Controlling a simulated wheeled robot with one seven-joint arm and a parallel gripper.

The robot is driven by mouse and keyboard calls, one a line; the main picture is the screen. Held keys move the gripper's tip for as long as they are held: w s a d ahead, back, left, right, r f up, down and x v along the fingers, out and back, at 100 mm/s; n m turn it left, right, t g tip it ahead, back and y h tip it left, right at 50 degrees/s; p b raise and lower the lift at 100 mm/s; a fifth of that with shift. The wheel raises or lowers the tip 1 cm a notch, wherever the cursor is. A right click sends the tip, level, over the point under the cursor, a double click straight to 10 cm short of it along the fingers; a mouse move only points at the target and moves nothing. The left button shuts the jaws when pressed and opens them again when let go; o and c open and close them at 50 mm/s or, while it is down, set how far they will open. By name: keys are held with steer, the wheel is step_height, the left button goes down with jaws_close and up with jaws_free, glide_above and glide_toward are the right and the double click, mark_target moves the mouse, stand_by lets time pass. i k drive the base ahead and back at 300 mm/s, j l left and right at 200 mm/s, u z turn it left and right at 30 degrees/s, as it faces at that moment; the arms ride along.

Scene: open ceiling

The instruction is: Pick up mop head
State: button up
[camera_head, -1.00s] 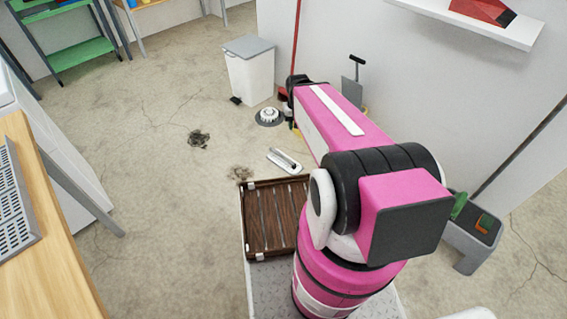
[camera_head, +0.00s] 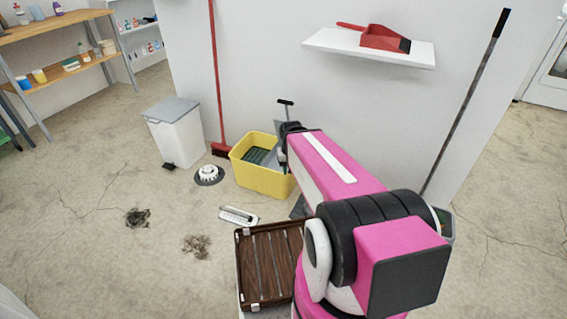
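A round grey disc with a white raised centre (camera_head: 208,174), which looks like the mop head, lies on the concrete floor in the head view, left of the yellow bucket. A flat white piece with a grey strip (camera_head: 239,216) lies nearer; I cannot tell exactly what it is. My pink arm reaches forward over the floor, and its dark end (camera_head: 290,130) is in front of the bucket in the picture, right of the round disc. My gripper's fingers cannot be made out. I see nothing held.
The yellow bucket (camera_head: 262,179) and a red broom (camera_head: 217,100) stand by the wall. A white bin (camera_head: 175,132) is left of them. Debris piles (camera_head: 138,217) lie on the floor. A brown slatted tray (camera_head: 242,270) is close in front. The left floor is mostly open.

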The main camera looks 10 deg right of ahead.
mark_target(230, 214)
steer(key=i+l+u, duration=0.1)
steer(key=l+u, duration=0.25)
steer(key=i+l+u, duration=0.1)
steer(key=u, duration=0.25)
steer(key=l+u, duration=0.35)
